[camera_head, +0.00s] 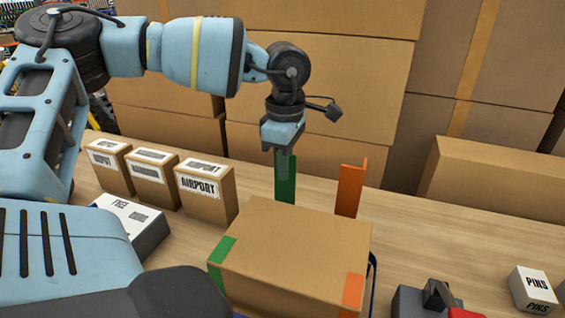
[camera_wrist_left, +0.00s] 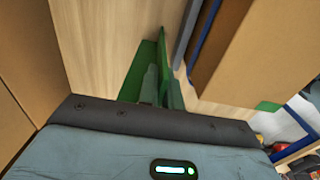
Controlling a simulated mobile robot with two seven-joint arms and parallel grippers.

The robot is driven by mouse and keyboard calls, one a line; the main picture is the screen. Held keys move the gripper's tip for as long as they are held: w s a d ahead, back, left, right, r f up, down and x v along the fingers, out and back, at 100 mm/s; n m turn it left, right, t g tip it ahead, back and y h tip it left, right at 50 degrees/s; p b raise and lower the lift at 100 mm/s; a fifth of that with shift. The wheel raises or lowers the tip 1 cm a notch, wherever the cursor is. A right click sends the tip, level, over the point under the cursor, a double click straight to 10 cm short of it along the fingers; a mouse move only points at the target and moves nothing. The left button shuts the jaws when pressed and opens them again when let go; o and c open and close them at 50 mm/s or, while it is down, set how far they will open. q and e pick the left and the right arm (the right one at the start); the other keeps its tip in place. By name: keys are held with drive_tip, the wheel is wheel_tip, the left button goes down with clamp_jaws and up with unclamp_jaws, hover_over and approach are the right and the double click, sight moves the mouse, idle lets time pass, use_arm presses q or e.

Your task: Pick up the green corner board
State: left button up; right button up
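The green corner board (camera_head: 286,186) stands upright behind the closed carton (camera_head: 300,240); the carton's far edge meets its lower end in the head view, so its foot is hidden there. In the left wrist view the green corner board (camera_wrist_left: 163,50) shows as an angled profile. My left gripper (camera_head: 283,165) points down from above onto the board. In the left wrist view the left gripper's fingers (camera_wrist_left: 164,92) lie close on either side of one flange, with the green between them. My right gripper is not in view.
An orange corner board (camera_head: 350,190) stands right of the green one. Several small labelled boxes (camera_head: 205,190) line the left, with a white-topped box (camera_head: 132,222) before them. A PINS box (camera_head: 533,288) sits far right. Large cartons (camera_head: 330,90) wall the back. Table right of the orange board is clear.

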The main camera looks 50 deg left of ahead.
use_arm(q)
clamp_jaws()
drive_tip(key=shift+r, duration=0.2)
wheel_tip(320, 180, up, 18)
drive_tip(key=shift+f+p, duration=0.15)
drive_tip(key=shift+p, duration=0.15)
